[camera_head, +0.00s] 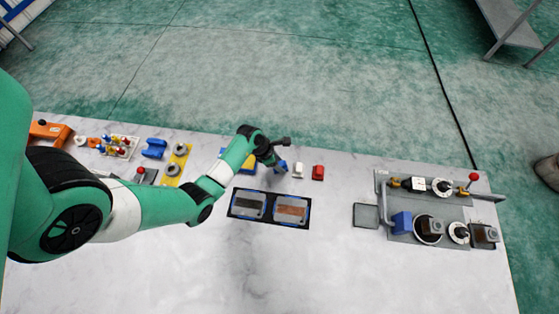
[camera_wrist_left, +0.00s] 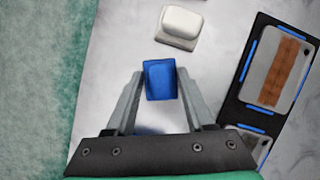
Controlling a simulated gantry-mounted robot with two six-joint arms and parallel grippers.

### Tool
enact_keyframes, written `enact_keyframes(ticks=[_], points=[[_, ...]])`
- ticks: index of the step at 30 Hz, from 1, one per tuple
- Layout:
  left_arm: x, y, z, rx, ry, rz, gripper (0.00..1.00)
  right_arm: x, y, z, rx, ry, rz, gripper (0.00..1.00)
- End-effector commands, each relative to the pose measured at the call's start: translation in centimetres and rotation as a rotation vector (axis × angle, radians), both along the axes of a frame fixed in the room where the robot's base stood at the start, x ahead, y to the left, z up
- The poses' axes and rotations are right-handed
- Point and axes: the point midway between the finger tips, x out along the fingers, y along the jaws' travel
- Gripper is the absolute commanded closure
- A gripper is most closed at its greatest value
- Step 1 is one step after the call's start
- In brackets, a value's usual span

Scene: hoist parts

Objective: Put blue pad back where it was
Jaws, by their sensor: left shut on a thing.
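The blue pad (camera_wrist_left: 160,79) is a small blue block between the fingertips of my left gripper (camera_wrist_left: 160,88) in the left wrist view. The left gripper is shut on it. In the head view the left gripper (camera_head: 281,163) is near the back edge of the table, with the blue pad (camera_head: 283,165) partly showing at its tips. A white pad (camera_head: 298,170) and a red pad (camera_head: 318,172) stand to its right in a row. Whether the blue pad touches the table is hard to tell. My right gripper is not in view.
A black tray (camera_head: 268,221) with two grey plates lies just in front of the gripper. A yellow plate (camera_head: 177,164) and a blue bracket (camera_head: 154,148) are to the left. A grey fixture (camera_head: 425,237) is at the right. The front of the table (camera_head: 270,280) is clear.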

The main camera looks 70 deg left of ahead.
Motion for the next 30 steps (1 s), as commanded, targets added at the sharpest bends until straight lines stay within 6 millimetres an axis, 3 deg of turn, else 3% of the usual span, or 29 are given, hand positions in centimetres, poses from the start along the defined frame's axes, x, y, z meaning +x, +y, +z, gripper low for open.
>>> enact_keyframes(ticks=[1,6,16,20,30], points=[[0.0,0.0,-0.1,0.000,0.000,0.000,0.43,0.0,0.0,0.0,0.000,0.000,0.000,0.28],[0.0,0.0,-0.1,0.000,0.000,0.000,0.16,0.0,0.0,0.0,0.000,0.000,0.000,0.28],[0.0,0.0,0.5,0.001,-0.001,0.000,0.16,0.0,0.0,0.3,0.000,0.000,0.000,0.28],[-0.7,0.2,2.5,0.001,-0.002,0.002,0.16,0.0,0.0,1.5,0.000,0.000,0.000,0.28],[-3.7,0.8,9.8,0.003,-0.002,0.001,0.16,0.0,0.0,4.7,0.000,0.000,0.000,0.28]])
